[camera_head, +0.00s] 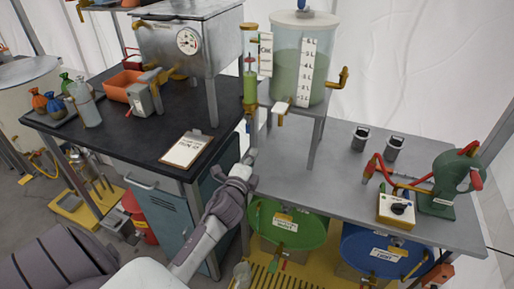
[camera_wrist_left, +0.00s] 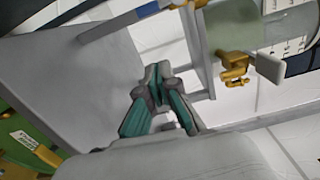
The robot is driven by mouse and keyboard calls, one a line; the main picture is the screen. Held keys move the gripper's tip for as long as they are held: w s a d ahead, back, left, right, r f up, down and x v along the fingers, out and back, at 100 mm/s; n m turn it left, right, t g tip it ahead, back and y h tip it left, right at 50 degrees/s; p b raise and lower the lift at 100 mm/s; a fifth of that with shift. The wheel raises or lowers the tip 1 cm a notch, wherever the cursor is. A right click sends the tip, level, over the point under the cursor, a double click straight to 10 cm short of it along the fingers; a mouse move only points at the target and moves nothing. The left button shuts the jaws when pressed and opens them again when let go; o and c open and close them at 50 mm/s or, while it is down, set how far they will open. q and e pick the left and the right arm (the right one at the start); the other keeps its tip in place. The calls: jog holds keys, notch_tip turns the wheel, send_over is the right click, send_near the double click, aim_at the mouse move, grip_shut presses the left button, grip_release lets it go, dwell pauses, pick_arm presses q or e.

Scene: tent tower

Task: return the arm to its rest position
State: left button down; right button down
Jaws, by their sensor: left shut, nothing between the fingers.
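My left arm reaches up from the bottom of the head view. Its gripper (camera_head: 250,156) is in front of the gap between the black-topped bench and the grey table. In the left wrist view the left gripper (camera_wrist_left: 157,82) shows its teal and grey fingers together, with nothing between them. The fingers appear apart from the stand's legs behind them. My right gripper is not in view.
A tank of green liquid (camera_head: 287,75) on a stand and a thin cylinder (camera_head: 250,85) rise close beyond the gripper. The black bench (camera_head: 110,135) holds a clipboard (camera_head: 187,149). The grey table (camera_head: 345,185) has clear room at its middle.

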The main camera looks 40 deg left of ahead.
pick_arm(q)
jog(key=shift+s+d, duration=0.1)
jog(key=shift+s, duration=0.55)
jog(key=s+d+f+n+g+h, duration=0.1)
jog(key=s+d+f+n+g, duration=0.3)
jog(key=f, duration=0.8)
jog(key=s+d+f+g+h, duration=0.15)
jog(key=s+f, duration=0.45)
jog(key=f, duration=0.6)
jog(key=s+d+f+n+g+h, duration=0.1)
jog(key=s+d+f+n+g, duration=0.3)
jog(key=f, duration=0.8)
jog(key=s+d+f+n+g, duration=0.1)
jog(key=s+f, duration=0.4)
jog(key=s, duration=0.6)
jog(key=s+d+f+n+g+h, duration=0.1)
jog(key=s+d+f+n+g, duration=0.1)
jog(key=s+f, duration=0.4)
jog(key=s+d+f+n+g, duration=0.1)
jog(key=s+f+g, duration=0.3)
jog(key=s, duration=1.2)
notch_tip(320, 180, down, 2)
jog(key=shift+s+d+f+n, duration=0.25)
jog(key=shift+d+n, duration=0.1)
jog(key=shift+n, duration=0.15)
